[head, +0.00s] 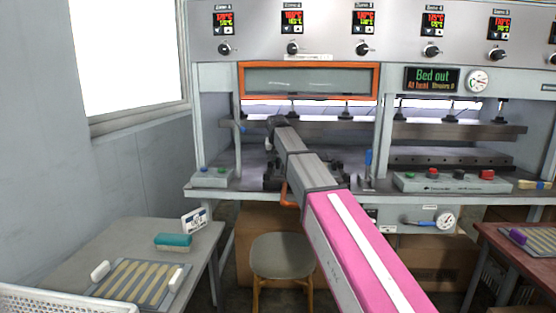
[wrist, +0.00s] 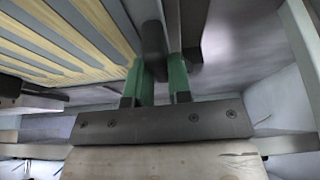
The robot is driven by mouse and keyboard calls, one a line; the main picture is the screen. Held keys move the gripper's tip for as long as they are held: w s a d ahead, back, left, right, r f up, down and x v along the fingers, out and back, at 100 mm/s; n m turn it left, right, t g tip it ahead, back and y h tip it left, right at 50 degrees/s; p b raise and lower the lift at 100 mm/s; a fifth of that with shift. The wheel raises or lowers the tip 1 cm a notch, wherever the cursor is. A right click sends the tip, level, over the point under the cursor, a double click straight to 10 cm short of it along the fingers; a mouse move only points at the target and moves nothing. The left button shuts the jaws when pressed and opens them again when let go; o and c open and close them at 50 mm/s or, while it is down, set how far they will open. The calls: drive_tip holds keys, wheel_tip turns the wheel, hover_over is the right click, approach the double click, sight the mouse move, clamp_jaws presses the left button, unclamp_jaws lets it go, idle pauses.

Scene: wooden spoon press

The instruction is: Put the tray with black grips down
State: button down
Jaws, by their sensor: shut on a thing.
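In the wrist view, the tray (wrist: 72,52) fills the upper left, with several pale wooden strips lying side by side on its grey surface. Its black grip (wrist: 152,50) is between the green fingers of my gripper (wrist: 163,68), which is shut on it. In the head view, my pink and grey arm reaches into the left bay of the press (head: 208,125). The gripper and most of that tray are hidden or too dark to tell there. I cannot tell whether the tray touches the surface under it.
A second tray with white grips (head: 172,291) holds wooden strips on the left table (head: 75,252), beside a teal brush (head: 173,241) and a small sign (head: 195,220). A stool (head: 283,257) stands below the press. The display (head: 432,79) reads "Bed out".

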drive_tip(key=c, duration=1.1)
unclamp_jaws()
drive_tip(key=shift+o, duration=0.2)
drive_tip(key=v, duration=1.2)
